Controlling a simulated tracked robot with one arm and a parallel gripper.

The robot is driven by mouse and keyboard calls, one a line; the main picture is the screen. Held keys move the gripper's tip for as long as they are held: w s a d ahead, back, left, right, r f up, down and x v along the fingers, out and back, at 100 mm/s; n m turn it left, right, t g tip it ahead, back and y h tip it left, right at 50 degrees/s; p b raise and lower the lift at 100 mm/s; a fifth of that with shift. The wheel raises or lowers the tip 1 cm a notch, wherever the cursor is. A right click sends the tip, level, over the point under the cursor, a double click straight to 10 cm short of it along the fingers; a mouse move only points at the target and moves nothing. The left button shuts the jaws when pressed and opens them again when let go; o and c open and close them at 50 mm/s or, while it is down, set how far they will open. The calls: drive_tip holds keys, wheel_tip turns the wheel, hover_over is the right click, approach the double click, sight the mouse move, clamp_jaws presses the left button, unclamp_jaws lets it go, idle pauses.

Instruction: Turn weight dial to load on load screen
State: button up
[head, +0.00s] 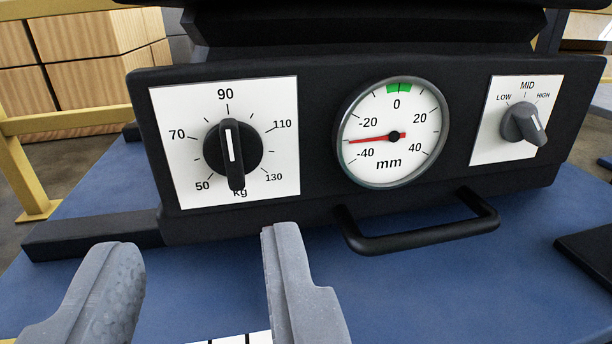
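The weight dial (233,152) is a black knob on a white plate (168,112) marked 50 to 130 kg, at the left of a black panel. Its white line is on the upper part of the knob and points at about 90. My gripper (198,240) is open and empty, in front of and below the dial, with its two grey fingers wide apart. Neither finger touches the dial. A white strip with black marks (240,338) is cut off at the bottom edge. I cannot tell whether it is the load screen, and no load value is readable.
A round mm gauge (415,150) reads between -20 and -40, with green at 0. A LOW/MID/HIGH knob (522,123) is at the right. A black handle (425,240) juts out below the gauge. Blue surface (420,300) lies below. Wooden boxes (85,70) stand behind yellow rails (65,120).

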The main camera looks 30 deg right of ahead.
sight(226, 131)
drive_tip(key=b+x, duration=0.2)
drive_tip(key=x, duration=0.3)
drive_tip(key=b+x, duration=0.2)
drive_tip(key=x, duration=0.4)
drive_tip(key=shift+w+d+f, duration=0.2)
drive_tip(key=shift+d+f, duration=0.05)
drive_tip(key=shift+d, duration=0.05)
drive_tip(key=shift+x, duration=0.8)
drive_tip(key=shift+r, duration=0.1)
